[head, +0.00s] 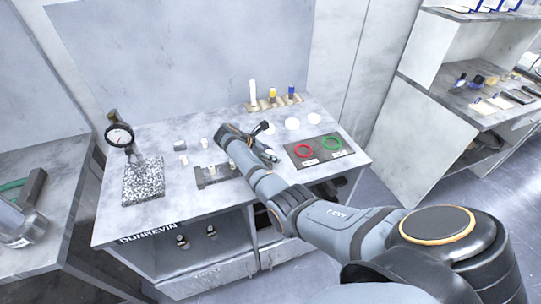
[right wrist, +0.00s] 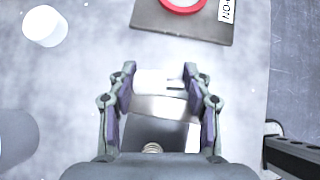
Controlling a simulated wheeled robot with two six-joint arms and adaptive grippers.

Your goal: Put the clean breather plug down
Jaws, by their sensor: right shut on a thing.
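My right gripper (head: 270,154) is over the table just left of the dark mat. In the right wrist view its two fingers (right wrist: 160,84) are shut on a small white plug-like piece (right wrist: 152,82), which I take as the breather plug. It lies across between the fingertips with a grey metallic part behind it. I cannot tell whether it touches the table. In the head view the gripper hides it. Other small white pieces (head: 183,160) stand on the table to the left. My left gripper is not in view.
The dark mat (head: 327,158) carries a red ring (head: 303,151) and a green ring (head: 331,143). White discs (head: 292,123) lie behind the gripper. A dark rack (head: 207,181) is left of my arm. A dial gauge (head: 120,136) stands on a speckled block (head: 143,188).

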